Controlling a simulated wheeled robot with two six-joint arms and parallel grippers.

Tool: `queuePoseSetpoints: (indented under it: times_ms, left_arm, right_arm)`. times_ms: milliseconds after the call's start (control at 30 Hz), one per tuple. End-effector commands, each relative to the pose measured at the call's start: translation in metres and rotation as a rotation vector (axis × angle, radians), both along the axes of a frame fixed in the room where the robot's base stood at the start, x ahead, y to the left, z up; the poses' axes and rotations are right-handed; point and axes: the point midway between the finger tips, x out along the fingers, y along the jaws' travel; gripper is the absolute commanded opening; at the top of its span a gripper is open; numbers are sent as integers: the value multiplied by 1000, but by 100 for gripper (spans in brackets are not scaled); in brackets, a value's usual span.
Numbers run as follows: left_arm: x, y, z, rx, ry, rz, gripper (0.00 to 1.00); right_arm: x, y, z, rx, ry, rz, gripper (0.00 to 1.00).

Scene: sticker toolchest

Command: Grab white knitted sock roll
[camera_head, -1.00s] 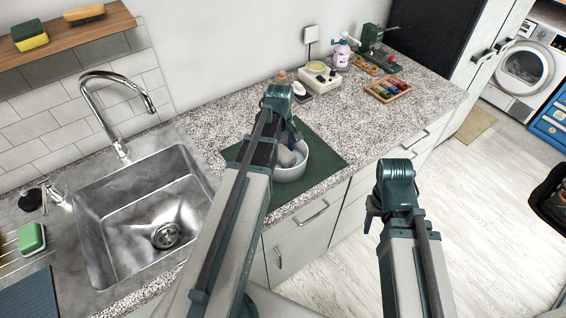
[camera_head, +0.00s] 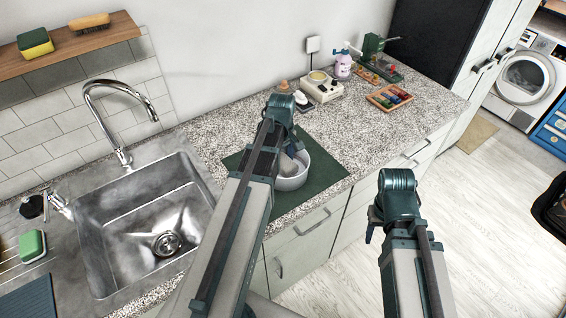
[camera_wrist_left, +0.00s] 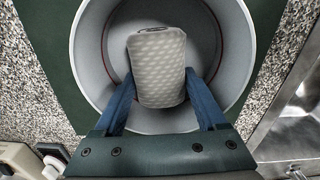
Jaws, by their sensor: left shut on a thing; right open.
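The white knitted sock roll (camera_wrist_left: 158,68) is in the left wrist view, a pale patterned cylinder inside a round grey-white bowl (camera_wrist_left: 231,40). My left gripper (camera_wrist_left: 158,88) reaches into the bowl and is shut on the roll, with one blue finger at each side. In the head view the bowl (camera_head: 297,181) stands on a dark green mat (camera_head: 325,157), and my left gripper (camera_head: 292,152) is over it, its arm hiding part of it. My right gripper (camera_head: 370,226) is open and empty, over the floor in front of the counter.
A steel sink (camera_head: 110,245) with a tall faucet (camera_head: 118,115) lies left of the mat. Behind the bowl are a cream device (camera_head: 320,88) and a purple-white bottle (camera_head: 343,65). A wooden tray (camera_head: 389,97) stands further right.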

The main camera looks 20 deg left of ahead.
Motion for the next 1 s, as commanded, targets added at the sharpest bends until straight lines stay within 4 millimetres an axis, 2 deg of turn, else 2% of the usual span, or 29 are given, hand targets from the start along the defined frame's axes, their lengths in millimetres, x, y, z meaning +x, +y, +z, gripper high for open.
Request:
queuePoseSetpoints:
  times_ms: [267, 700, 833, 1000]
  left_arm:
    - [0, 0, 22, 0, 0, 0, 18]
    - [0, 0, 87, 0, 0, 0, 18]
    - [0, 0, 98, 0, 0, 0, 18]
    - [0, 0, 99, 0, 0, 0, 18]
  right_arm:
    - [0, 0, 22, 0, 0, 0, 50]
    - [0, 0, 87, 0, 0, 2, 50]
    - [0, 0, 98, 0, 0, 1, 50]
    - [0, 0, 99, 0, 0, 0, 50]
